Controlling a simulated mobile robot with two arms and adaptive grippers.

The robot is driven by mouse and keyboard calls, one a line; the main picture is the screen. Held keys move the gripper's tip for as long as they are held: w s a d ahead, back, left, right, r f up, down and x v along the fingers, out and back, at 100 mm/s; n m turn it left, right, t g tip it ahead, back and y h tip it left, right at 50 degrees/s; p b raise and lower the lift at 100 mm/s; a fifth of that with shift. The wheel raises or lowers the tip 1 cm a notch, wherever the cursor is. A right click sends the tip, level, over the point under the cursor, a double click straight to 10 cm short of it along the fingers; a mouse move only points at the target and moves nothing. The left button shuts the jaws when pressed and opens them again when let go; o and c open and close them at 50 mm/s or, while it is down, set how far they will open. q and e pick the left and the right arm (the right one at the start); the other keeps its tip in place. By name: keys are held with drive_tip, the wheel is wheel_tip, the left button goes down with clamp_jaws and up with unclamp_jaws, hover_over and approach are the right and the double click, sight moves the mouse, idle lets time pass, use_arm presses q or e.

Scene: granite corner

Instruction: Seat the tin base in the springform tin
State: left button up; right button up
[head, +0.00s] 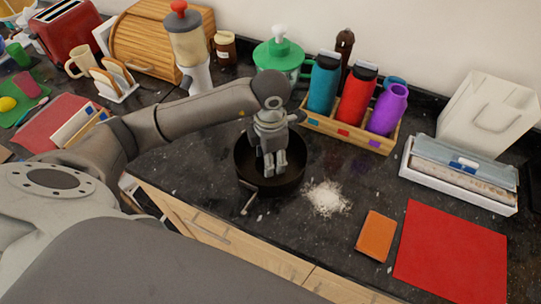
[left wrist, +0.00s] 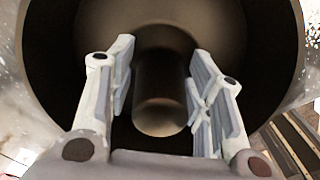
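The springform tin (head: 242,174), dark and round with a lever-like latch on its near side, stands on the counter. My left gripper (head: 275,166) points down into it. In the left wrist view, the dark wall of the tin (left wrist: 55,60) rings the fingers. A brown upright cylinder (left wrist: 160,95), which looks like a knob of the tin base, stands between the fingers of my left gripper (left wrist: 160,58). The fingers are close on both sides of it, but contact is unclear. The base's disc and its edge cannot be made out. My right gripper is out of view.
White powder (head: 326,197) lies right of the tin. An orange block (head: 376,235) and a red mat (head: 452,252) lie farther right. A wooden rack (head: 350,132) with several bottles stands behind, and a white tray (head: 460,184) stands at right. The counter's front edge is close.

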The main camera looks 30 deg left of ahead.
use_arm(q)
drive_tip(key=shift+o, duration=0.3)
drive_tip(key=shift+r, duration=0.5)
wheel_tip(320, 180, up, 10)
drive_tip(key=shift+b, duration=0.8)
drive_tip(key=shift+r, duration=0.65)
drive_tip(key=shift+r, duration=0.1)
